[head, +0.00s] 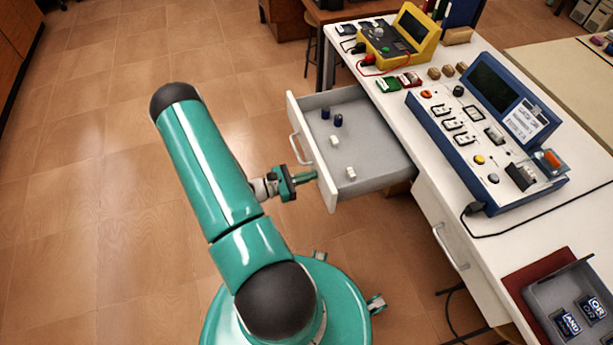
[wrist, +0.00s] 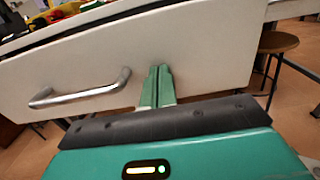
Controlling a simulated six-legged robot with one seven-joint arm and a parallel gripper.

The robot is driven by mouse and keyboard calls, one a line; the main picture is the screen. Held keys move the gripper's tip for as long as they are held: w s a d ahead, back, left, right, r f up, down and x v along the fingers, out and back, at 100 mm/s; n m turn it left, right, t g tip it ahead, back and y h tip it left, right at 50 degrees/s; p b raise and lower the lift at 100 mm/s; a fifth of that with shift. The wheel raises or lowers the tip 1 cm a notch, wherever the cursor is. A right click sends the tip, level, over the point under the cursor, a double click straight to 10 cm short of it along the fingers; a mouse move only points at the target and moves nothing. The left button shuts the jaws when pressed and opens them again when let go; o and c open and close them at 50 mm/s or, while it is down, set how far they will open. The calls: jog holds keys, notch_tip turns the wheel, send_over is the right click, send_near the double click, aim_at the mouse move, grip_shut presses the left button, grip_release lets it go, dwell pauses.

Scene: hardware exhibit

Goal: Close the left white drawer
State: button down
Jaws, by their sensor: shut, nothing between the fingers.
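The left white drawer (head: 355,133) is pulled out from the white workbench, and its grey inside shows in the head view. Its white front with a silver handle (wrist: 80,95) fills much of the wrist view. Several small blue and white pieces (head: 336,140) lie in the drawer. My gripper (head: 308,177) is shut and empty. Its fingertips (wrist: 158,72) point at the drawer front, to the right of the handle in the wrist view. They are at or very near the front surface; I cannot tell whether they touch it.
A second white drawer (head: 447,240) in the bench is shut. On the benchtop stand a blue instrument panel (head: 480,135) and a yellow meter (head: 402,38). A grey tray (head: 568,300) sits at the lower right. The tiled floor (head: 90,150) to the left is clear.

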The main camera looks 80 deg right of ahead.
aim_at(349, 164)
jog(key=x, duration=2.7)
jog(key=shift+s+d, duration=0.3)
jog(key=shift+s, duration=0.3)
jog(key=shift+s+d+r, duration=0.1)
jog(key=shift+s+r, duration=0.05)
jog(key=shift+s, duration=0.1)
jog(key=shift+w, duration=0.45)
jog(key=v, duration=1.4)
jog(key=shift+s, duration=0.1)
